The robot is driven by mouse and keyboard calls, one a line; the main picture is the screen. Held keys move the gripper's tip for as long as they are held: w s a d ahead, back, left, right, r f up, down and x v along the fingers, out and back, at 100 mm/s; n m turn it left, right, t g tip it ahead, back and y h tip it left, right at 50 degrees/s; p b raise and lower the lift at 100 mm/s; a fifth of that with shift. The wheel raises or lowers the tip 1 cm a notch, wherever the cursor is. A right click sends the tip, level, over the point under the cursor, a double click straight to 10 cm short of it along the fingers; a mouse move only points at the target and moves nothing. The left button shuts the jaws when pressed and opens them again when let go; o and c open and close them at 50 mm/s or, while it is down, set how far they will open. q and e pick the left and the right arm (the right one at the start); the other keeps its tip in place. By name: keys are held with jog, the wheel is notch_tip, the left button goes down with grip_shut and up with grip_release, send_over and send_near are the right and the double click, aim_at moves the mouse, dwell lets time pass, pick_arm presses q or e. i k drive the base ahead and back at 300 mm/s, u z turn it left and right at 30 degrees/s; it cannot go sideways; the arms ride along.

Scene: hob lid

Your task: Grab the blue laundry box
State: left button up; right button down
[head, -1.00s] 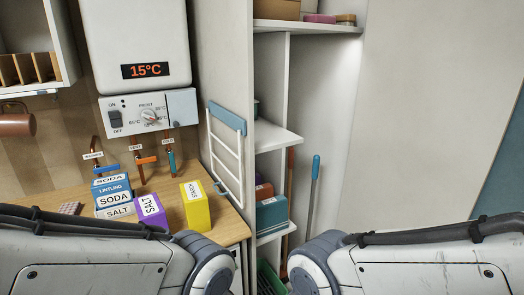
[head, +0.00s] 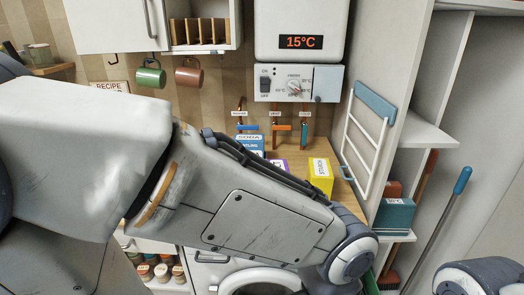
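A teal-blue box (head: 394,216) sits on a shelf of the tall cupboard at the right. My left arm crosses the middle of the view in front of the counter, with its gripper out of view. Only a joint of my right arm shows at the lower right, with no gripper visible.
The water heater (head: 300,32) reads 15°C above its control panel (head: 296,82). A towel rack (head: 366,140) hangs on the cupboard side. A green mug (head: 149,74) and a copper mug (head: 188,75) hang at the upper left. A washing machine (head: 215,272) is below the counter.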

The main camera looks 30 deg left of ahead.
aim_at(254, 143)
jog(key=k, duration=0.5)
jog(key=u, duration=0.45)
jog(key=i, duration=1)
jog(key=u, duration=0.5)
